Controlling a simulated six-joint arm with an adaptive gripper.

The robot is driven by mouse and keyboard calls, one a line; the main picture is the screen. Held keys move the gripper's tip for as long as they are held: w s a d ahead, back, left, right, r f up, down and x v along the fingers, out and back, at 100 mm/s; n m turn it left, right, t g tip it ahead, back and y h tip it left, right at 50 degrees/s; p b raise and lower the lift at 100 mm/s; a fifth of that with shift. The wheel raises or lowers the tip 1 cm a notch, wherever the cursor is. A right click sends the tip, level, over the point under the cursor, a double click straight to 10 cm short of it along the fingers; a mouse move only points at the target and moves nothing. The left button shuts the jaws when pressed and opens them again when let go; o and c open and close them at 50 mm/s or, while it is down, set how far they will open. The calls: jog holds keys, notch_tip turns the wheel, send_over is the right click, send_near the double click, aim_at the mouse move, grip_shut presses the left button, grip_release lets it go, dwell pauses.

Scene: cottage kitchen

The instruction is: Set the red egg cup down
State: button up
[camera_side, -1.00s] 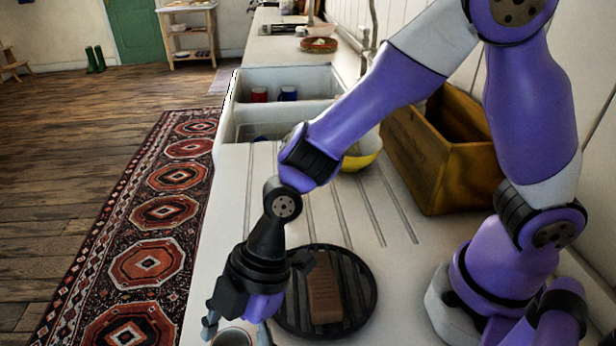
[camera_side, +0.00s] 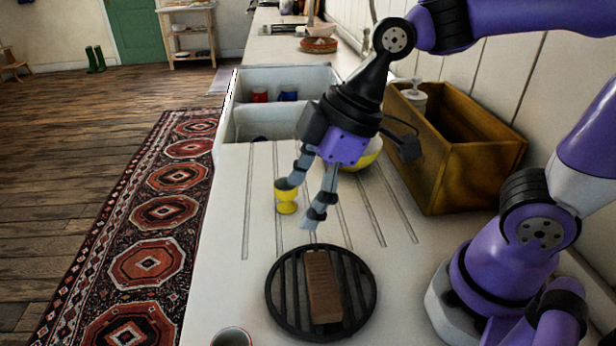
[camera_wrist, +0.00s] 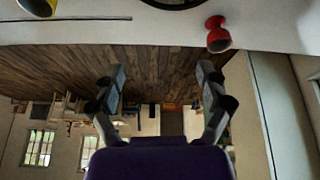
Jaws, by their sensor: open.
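The red egg cup (camera_wrist: 218,36) stands on the counter at the top of the wrist view, beside the black round rack. In the side view a cup with a reddish rim (camera_side: 232,338), cut off by the bottom edge, appears to be the same one. My gripper (camera_side: 301,204) is open and empty above the counter, well away from that cup. Its spread fingers (camera_wrist: 161,70) show in the wrist view with nothing between them. A yellow egg cup (camera_side: 286,197) stands near the fingers in the side view; the wrist view shows it apart from them.
A black round rack (camera_side: 284,308) carries a brown block (camera_side: 323,287). A wooden crate (camera_side: 465,175) and a yellow bowl (camera_side: 370,155) stand farther back. The sink (camera_side: 270,120) holds red and blue items. The counter's left edge drops to the floor.

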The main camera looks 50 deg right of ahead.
jog(key=s+d+r+m+t+h, duration=0.1)
jog(key=s+d+m+t+h, duration=0.1)
jog(key=d+m, duration=0.8)
jog(key=shift+s+d+r+h, duration=0.25)
jog(key=shift+s+d+h, duration=0.35)
jog(key=shift+h, duration=0.2)
jog(key=shift+a, duration=0.1)
